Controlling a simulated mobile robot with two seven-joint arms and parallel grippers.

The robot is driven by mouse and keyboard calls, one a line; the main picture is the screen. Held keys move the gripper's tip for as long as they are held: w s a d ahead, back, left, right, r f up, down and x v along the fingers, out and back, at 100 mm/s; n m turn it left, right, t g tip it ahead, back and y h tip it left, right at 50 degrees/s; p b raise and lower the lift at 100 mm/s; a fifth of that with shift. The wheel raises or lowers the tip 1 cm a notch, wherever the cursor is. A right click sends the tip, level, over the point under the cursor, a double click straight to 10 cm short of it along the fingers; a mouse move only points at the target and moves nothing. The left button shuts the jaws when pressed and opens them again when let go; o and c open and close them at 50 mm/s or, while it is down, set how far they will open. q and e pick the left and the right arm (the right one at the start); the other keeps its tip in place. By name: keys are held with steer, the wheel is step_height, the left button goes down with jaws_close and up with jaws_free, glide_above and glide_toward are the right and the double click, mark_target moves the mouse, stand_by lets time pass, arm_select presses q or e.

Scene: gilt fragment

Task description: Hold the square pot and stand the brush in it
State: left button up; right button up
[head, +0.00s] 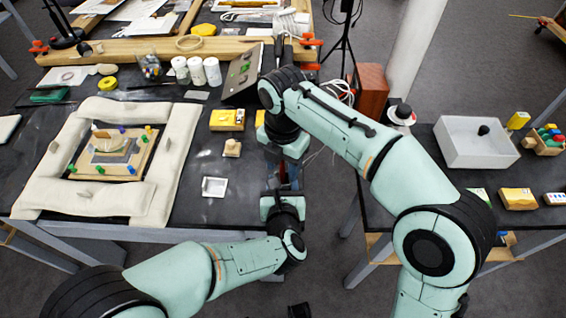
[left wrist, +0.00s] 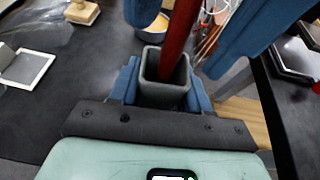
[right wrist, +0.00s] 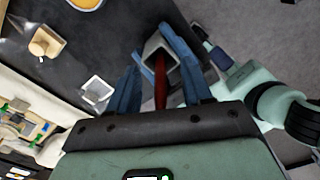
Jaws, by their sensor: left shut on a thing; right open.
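The grey square pot (left wrist: 165,88) is between the blue fingers of my left gripper (left wrist: 163,76), which are shut on it. The red brush (left wrist: 181,40) goes down into the pot's opening; its lower end is hidden inside the walls. In the right wrist view the red shaft (right wrist: 161,80) runs from my right gripper (right wrist: 150,55) to the pot (right wrist: 155,46). My right gripper's fingers are open, standing apart on both sides of the brush. In the head view the arms mostly hide the pot, and a little of the brush (head: 283,172) shows between the grippers.
The pot is off the right edge of the dark left table, over the gap between tables. A white square tile (head: 214,187), a wooden block (head: 232,148) and a yellow box (head: 227,120) lie near that edge. A white tray (head: 475,150) is on the right table.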

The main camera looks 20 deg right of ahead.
steer(key=shift+r, duration=2.95)
arm_select(q)
steer(key=o, duration=1.1)
steer(key=v, duration=1.2)
steer(key=shift+s+a+f, duration=0.1)
arm_select(e)
steer(key=shift+s+f, duration=0.1)
